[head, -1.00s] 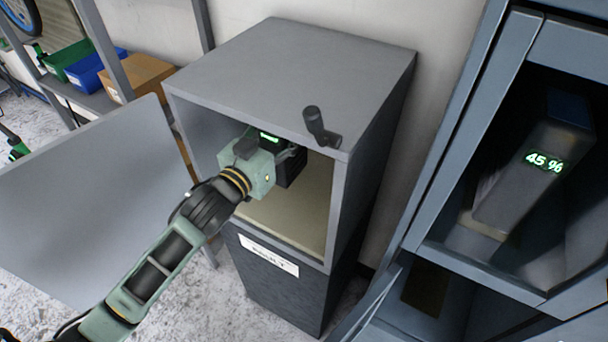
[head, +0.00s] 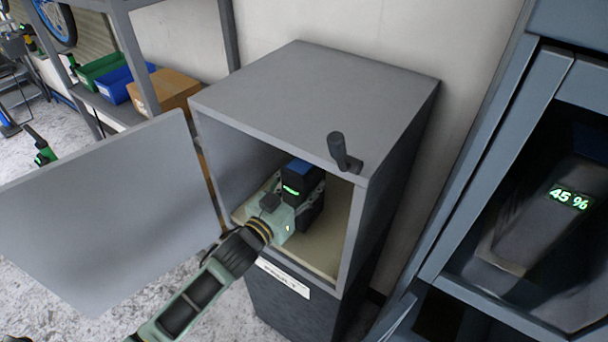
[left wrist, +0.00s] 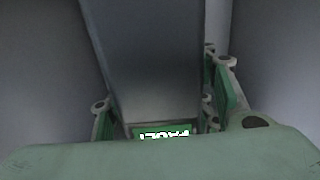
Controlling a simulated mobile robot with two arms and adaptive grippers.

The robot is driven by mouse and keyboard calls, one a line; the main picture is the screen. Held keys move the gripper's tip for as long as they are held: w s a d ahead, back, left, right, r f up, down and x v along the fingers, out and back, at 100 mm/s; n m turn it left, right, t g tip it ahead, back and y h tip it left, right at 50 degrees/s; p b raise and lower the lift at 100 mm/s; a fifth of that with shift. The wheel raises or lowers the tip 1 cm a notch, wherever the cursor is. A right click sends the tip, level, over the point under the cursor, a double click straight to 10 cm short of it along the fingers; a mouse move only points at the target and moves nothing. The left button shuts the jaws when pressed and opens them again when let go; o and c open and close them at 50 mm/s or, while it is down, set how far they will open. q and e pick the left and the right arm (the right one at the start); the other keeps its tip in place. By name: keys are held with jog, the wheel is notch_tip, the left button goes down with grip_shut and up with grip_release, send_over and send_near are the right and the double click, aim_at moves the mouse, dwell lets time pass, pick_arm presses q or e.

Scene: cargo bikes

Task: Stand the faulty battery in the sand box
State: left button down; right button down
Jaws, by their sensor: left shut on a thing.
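The faulty battery (head: 298,184) is a dark block with a blue top and a small green display. It stands roughly upright inside the open grey box (head: 391,130), above or on the sand (head: 329,257); I cannot tell whether its base touches. My left gripper (head: 296,206) reaches in through the front opening and is shut on the battery. In the left wrist view the battery (left wrist: 150,60) lies between the green-padded fingers (left wrist: 165,105), with a green label that seems to read FAULT, upside down. My right gripper is not in view.
The box door (head: 120,210) hangs open to the left. A dark handle (head: 341,150) sticks out at the box's upper front edge. A blue-grey cabinet (head: 480,170) at the right holds another battery (head: 530,225) showing 45 %. Shelf bins stand at the back left.

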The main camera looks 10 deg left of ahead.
pick_arm(q)
jog(key=shift+r, duration=0.25)
jog(key=c, duration=0.8)
grip_release()
jog(key=shift+f, duration=0.25)
jog(key=b+v, duration=0.1)
jog(key=v, duration=1.1)
jog(key=shift+b, duration=0.3)
